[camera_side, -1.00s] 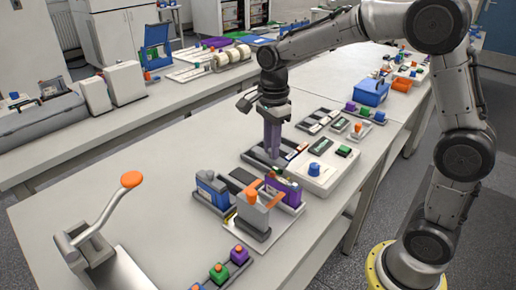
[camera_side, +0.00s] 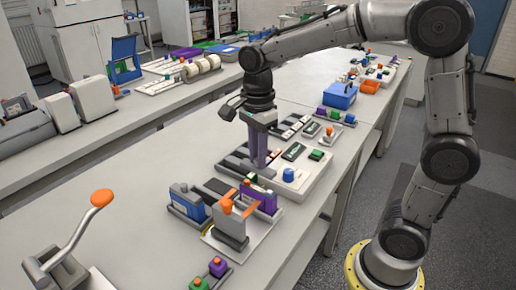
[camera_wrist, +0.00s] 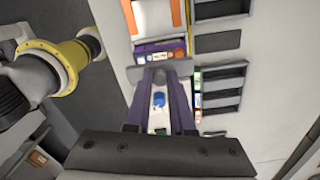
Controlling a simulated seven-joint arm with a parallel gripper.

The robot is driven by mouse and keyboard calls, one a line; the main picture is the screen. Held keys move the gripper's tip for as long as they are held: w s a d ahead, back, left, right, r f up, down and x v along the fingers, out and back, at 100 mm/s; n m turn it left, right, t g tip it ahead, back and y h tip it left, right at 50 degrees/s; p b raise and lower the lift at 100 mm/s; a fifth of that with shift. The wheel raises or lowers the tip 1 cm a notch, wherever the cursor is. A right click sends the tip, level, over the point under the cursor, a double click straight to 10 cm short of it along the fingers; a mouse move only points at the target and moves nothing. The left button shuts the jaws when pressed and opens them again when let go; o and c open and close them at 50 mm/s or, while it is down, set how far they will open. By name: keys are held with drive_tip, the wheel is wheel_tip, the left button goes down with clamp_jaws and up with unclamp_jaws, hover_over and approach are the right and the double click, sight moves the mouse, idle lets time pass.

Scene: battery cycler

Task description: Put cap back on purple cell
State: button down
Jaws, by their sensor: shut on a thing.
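The purple cell (camera_side: 267,203) stands in a holder on the near bench. In the wrist view its purple top (camera_wrist: 148,47) shows with small white and red-orange details, just beyond my fingertips. My gripper (camera_side: 259,166) points down behind the cell in the side view, with its long purple-grey fingers close together. In the wrist view my gripper (camera_wrist: 159,76) is shut on a grey crosswise piece, apparently the cap (camera_wrist: 138,68), close to the cell but seemingly apart from it. The exact grip and height are hard to tell.
A blue cell (camera_side: 188,203) stands left of the purple one, with an orange-topped grey fixture (camera_side: 229,222) in front. A white board with a blue knob (camera_side: 288,174) lies to the right. A lever with an orange knob (camera_side: 102,198) is at left.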

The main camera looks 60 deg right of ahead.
drive_tip(key=shift+f, duration=2)
drive_tip(key=shift+f, duration=0.65)
idle(0.8)
drive_tip(key=c, duration=0.7)
unclamp_jaws()
drive_tip(key=o, duration=0.5)
drive_tip(key=shift+r, duration=0.15)
drive_tip(key=shift+r, duration=3.4)
